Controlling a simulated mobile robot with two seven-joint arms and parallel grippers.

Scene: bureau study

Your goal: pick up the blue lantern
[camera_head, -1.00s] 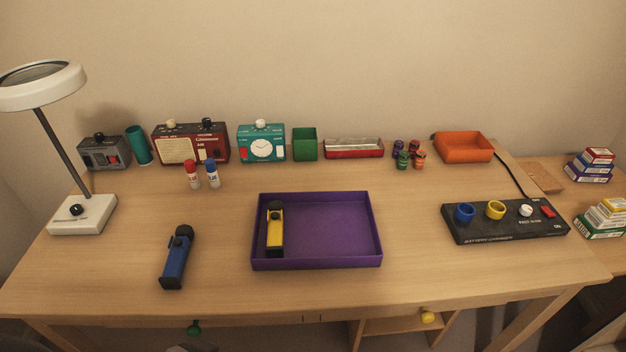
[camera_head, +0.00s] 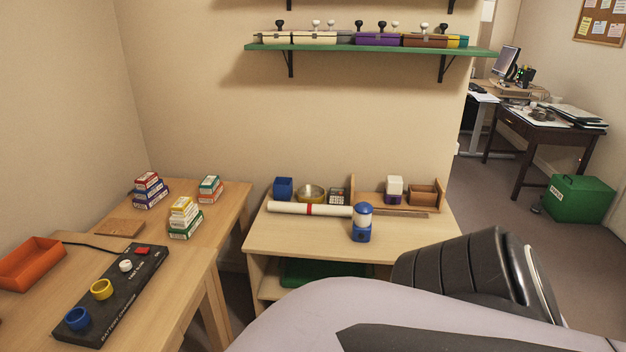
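The blue lantern (camera_head: 361,224) stands upright on a small wooden table (camera_head: 290,238), close to its front edge. It has a blue base, a pale clear middle and a blue cap. Part of my own arm fills the lower right in front of the table. No fingers of either gripper show, so neither gripper is in view.
A white paper roll with a red band (camera_head: 310,209) lies just behind the lantern. Behind it are a blue box (camera_head: 283,188), a bowl (camera_head: 309,194) and a wooden tray (camera_head: 378,203). The desk with the battery charger (camera_head: 118,298) is at left. A shelf (camera_head: 375,50) hangs above.

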